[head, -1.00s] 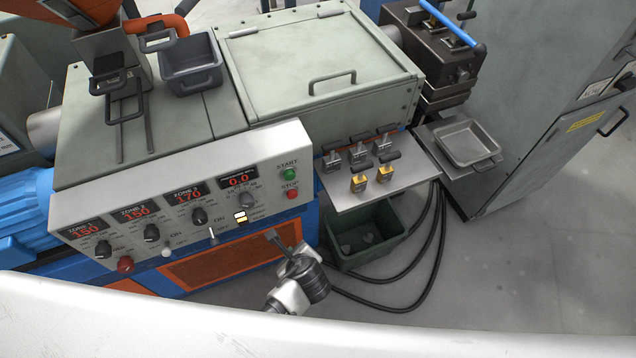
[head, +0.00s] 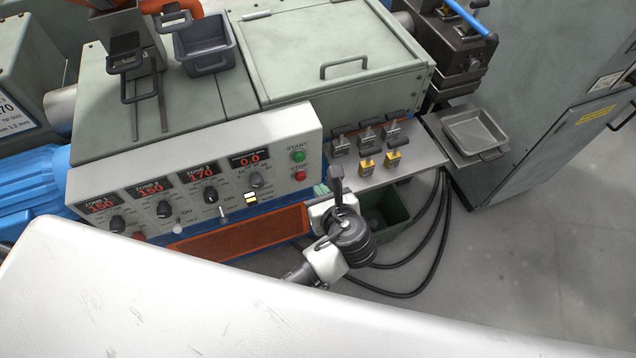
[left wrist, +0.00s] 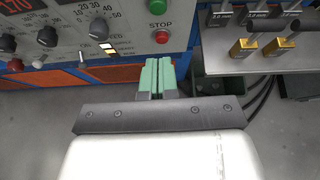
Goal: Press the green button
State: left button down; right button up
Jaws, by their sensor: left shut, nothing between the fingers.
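The green button (head: 298,156) sits under the START label near the right end of the pale control panel (head: 150,165), above a red STOP button (head: 300,176). In the left wrist view the green button (left wrist: 159,5) is cut by the top edge, with the red STOP button (left wrist: 162,37) below it. My left gripper (head: 320,190) is in front of and below the panel's right end, apart from both buttons. Its green-padded fingers (left wrist: 158,75) are together and empty, pointing toward the panel. My right gripper is not in view.
Right of the panel, a metal shelf (head: 415,155) holds several black-handled tools and two yellow blocks. A dark green bin (head: 385,212) stands below it, partly hidden by my left wrist. Black cables (head: 440,235) loop to the floor. A grey tray (head: 472,132) lies further right.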

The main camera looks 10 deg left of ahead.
pick_arm(q)
jog(key=p, duration=0.1)
send_near(301, 159)
jog(key=x, duration=0.5)
jog(key=shift+a+f, duration=0.1)
jog(key=shift+f, duration=0.25)
jog(key=shift+w+a+f, duration=0.1)
jog(key=shift+w+a, duration=0.4)
jog(key=shift+w, duration=0.2)
